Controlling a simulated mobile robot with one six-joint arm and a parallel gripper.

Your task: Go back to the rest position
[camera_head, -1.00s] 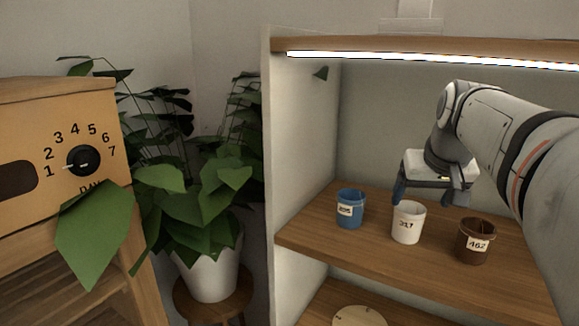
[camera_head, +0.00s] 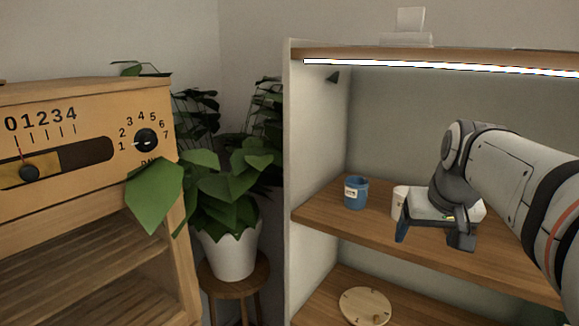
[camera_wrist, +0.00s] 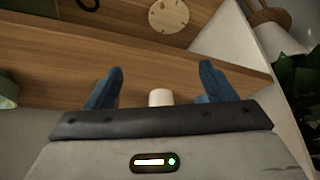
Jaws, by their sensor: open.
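My gripper (camera_head: 431,236) is open in front of the upper shelf at right in the head view, tilted down. Its two blue-grey fingers also show in the wrist view (camera_wrist: 160,78), spread apart. A white cup (camera_head: 398,203) stands on the shelf, partly hidden behind my gripper. A small white shape (camera_wrist: 160,97) shows between the fingers in the wrist view; I cannot tell whether it is that cup. A blue cup (camera_head: 356,194) with a pale label stands to the left. The brown cup is hidden in the head view.
The shelf unit has an upper board (camera_head: 330,212), a light strip (camera_head: 430,68) and a round wooden disc (camera_head: 366,307) below. A potted plant (camera_head: 230,250) stands on a stool to the left. A wooden cabinet (camera_head: 90,205) with a dial (camera_head: 146,140) is at far left.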

